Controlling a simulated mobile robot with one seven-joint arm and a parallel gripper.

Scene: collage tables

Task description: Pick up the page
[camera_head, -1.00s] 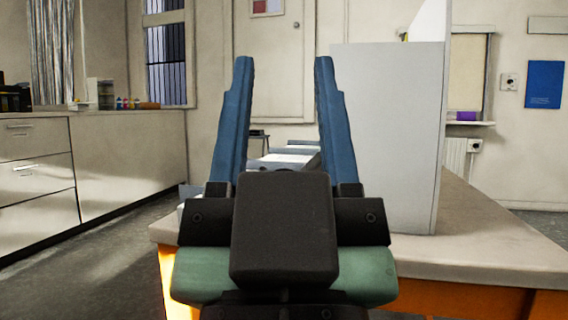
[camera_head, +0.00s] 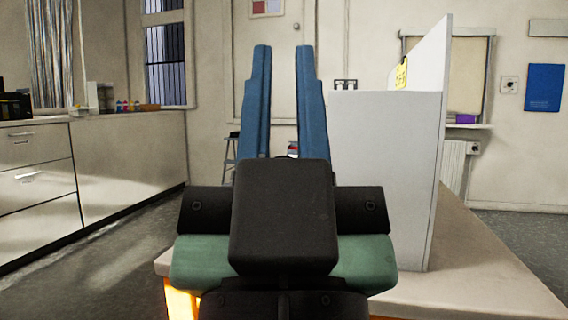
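My gripper (camera_head: 283,55) points away from me in the middle of the head view. Its two blue fingers stand partly apart with a narrow gap, and the door behind shows through it. I see no thing held between the fingertips. No page can be made out for sure. A small red and white thing (camera_head: 293,149) shows low in the gap, too small to name. The dark palm and wrist of my gripper hide much of the table behind them.
A tall grey-white box or divider (camera_head: 385,180) stands on the table (camera_head: 480,270) just right of my gripper. A yellow tag (camera_head: 401,73) is on its slanted side. A long counter with drawers (camera_head: 35,180) runs at the left. The floor (camera_head: 110,265) between is clear.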

